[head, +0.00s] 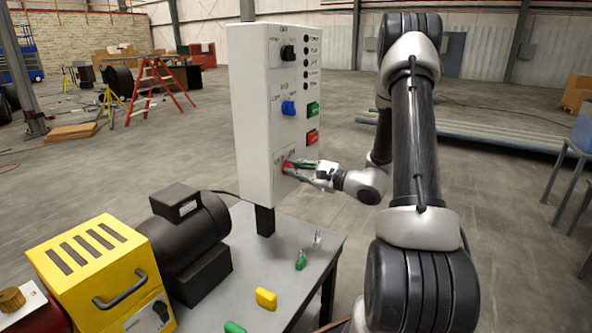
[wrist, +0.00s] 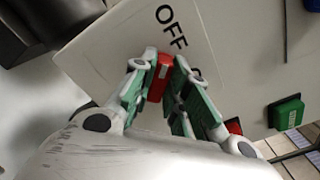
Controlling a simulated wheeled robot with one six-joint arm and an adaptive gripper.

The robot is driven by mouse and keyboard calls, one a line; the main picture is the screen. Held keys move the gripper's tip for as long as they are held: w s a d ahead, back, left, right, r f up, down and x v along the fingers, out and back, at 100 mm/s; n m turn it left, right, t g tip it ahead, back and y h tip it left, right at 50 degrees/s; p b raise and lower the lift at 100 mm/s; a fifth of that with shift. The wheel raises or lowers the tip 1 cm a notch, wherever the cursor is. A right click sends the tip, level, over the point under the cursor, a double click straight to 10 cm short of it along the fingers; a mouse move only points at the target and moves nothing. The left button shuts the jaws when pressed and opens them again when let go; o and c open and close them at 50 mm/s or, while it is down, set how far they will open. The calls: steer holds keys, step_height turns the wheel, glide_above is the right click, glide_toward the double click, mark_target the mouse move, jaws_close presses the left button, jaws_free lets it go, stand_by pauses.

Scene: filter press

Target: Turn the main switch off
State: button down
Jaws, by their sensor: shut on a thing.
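The main switch is a red knob (head: 288,167) low on the front of the pale control box (head: 256,110). In the wrist view, the red knob (wrist: 158,80) sits between the green finger pads, with a white mark on its face. My gripper (head: 293,171) reaches the panel from the right and is shut on the knob. In the wrist view, my gripper (wrist: 160,72) has a pad on each side of it. The printed word OFF (wrist: 172,26) is readable beside the knob. Another label is mostly hidden behind a finger.
Above the knob are a red button (head: 312,136), a green button (head: 313,109), a blue selector (head: 288,107) and a black selector (head: 287,52). The box stands on a grey table (head: 232,290) with a black motor (head: 187,235) and a yellow unit (head: 95,262).

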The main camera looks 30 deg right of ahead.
stand_by(0.4)
steer(key=c, duration=1.4)
jaws_free()
steer(key=v, duration=1.2)
